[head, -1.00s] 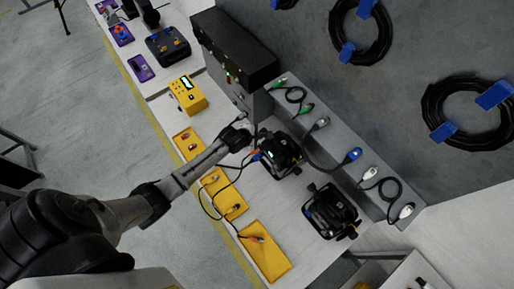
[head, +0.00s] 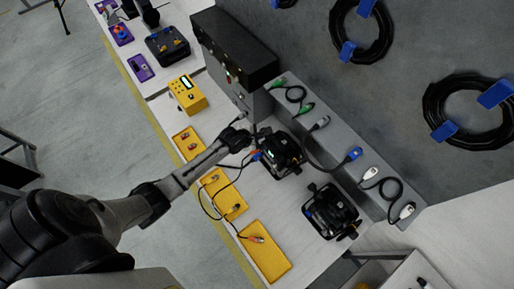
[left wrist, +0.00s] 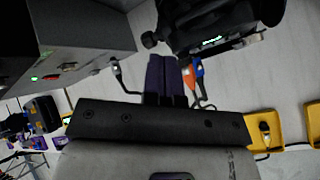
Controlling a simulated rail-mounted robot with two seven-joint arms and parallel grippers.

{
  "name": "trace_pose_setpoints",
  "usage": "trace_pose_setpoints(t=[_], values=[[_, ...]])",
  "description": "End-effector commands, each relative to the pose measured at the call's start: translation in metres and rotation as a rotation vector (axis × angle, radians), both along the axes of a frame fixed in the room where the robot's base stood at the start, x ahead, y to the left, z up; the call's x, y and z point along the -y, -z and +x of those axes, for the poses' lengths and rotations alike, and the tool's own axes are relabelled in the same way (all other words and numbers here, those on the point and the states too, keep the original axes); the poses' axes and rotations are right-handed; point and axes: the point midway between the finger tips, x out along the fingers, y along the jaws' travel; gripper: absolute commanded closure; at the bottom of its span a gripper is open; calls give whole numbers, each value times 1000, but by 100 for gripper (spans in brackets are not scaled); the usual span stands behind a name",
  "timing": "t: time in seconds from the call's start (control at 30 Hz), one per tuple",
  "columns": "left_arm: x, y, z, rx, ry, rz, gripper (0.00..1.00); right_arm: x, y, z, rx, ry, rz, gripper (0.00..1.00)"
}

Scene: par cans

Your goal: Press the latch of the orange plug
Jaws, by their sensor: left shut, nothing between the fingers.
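The orange plug (head: 257,156), with a blue part at its end, is at the near-left side of a black par can (head: 279,154). In the left wrist view the orange plug (left wrist: 195,72) shows just right of my fingertips, close beside them; whether they touch cannot be told. My left gripper (head: 252,131) is shut and empty, and its dark fingers (left wrist: 163,72) lie side by side in the left wrist view. The latch is too small to make out. My right gripper is not in view.
A second par can (head: 330,211) stands to the right. Yellow trays (head: 268,265) line the bench's front edge; a cable with an orange end (head: 257,239) lies on one. A grey ledge (head: 335,133) with several connectors runs behind. A grey-black box (head: 233,50) stands close beyond my gripper.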

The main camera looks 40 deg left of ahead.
Motion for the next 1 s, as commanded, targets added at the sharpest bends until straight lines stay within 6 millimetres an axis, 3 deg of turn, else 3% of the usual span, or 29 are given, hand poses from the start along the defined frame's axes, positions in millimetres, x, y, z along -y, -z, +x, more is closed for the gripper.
trace_pose_setpoints(t=[0.23, 0.5, 0.73, 1.0], values=[[0, 26, 0, -1, 1, 2, 100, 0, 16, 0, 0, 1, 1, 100], [0, 60, 0, 0, 1, 2, 100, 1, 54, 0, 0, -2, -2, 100], [0, 78, 0, -1, 0, 0, 100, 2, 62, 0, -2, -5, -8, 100], [0, 80, 0, 0, 0, 0, 100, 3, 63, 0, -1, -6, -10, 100]])
